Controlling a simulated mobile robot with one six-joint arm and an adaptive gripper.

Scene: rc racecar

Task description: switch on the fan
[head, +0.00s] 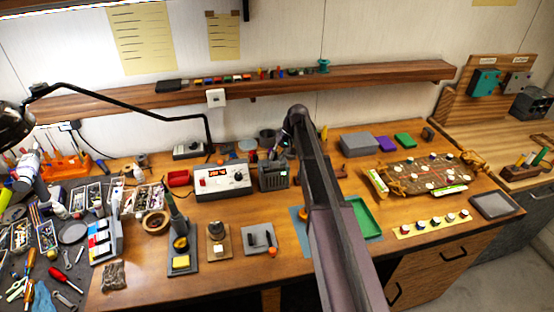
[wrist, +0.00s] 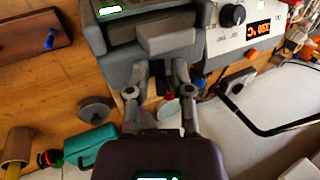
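I cannot clearly pick out a fan. A dark grey box with a slotted front (head: 273,177) stands beside the control station and may be it. In the wrist view a grey device (wrist: 120,35) with a green display fills the top, with a pale grey block (wrist: 168,38) on its near side. My gripper (wrist: 160,72) is just below that block, its two fingers apart with a gap between them and nothing held. Contact with the block cannot be told.
The station (head: 222,182) with the orange display stands to the left of the box. A wooden shelf (head: 400,75) with small items runs behind. A black lamp arm (head: 120,91) reaches over from the left. A green tray (head: 364,219) lies to the right of my arm.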

